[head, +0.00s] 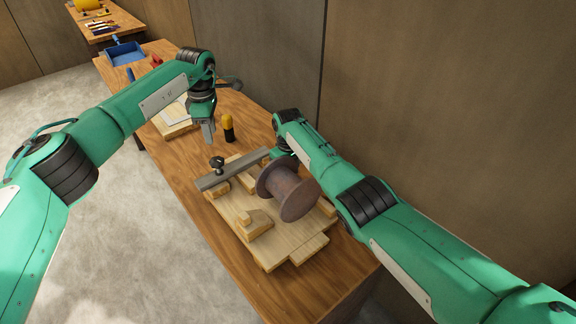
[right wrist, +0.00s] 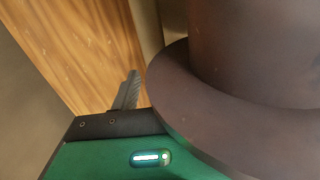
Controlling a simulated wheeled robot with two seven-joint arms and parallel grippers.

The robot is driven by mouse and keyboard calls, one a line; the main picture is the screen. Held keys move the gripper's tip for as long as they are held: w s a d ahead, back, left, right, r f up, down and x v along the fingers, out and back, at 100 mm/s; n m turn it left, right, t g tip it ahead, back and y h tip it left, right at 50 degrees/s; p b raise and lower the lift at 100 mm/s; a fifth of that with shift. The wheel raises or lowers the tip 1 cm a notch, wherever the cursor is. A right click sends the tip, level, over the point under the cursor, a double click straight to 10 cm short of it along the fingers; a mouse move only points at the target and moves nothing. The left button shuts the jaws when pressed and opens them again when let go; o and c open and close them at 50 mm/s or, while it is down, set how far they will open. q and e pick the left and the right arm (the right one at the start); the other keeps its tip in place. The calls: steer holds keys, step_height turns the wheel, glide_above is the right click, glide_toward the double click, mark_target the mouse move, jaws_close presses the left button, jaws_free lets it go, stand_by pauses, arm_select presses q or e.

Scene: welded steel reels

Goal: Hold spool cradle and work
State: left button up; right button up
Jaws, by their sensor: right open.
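The brown steel spool (head: 287,193) lies tilted on the wooden cradle (head: 287,240), a board with raised blocks, on the bench. A grey bar (head: 232,171) with a black knob (head: 217,163) lies across the cradle beside the spool. My left gripper (head: 207,133) hangs above the bench, beyond the bar and apart from it; its finger gap cannot be made out. My right gripper is mostly hidden behind its arm in the head view. In the right wrist view one finger of my right gripper (right wrist: 128,92) shows beside the spool's flange (right wrist: 190,100), and it is open.
A yellow-and-black handled object (head: 229,128) stands on the wooden bench (head: 180,172) near my left gripper. A pale board with a sheet (head: 174,117) and a blue tray (head: 126,53) lie farther back. A wall (head: 400,90) runs along the bench's right side.

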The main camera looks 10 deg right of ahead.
steer(key=shift+c, duration=0.5)
jaws_close()
stand_by(0.9)
steer(key=c, duration=0.7)
jaws_free()
jaws_close()
stand_by(0.4)
stand_by(1.5)
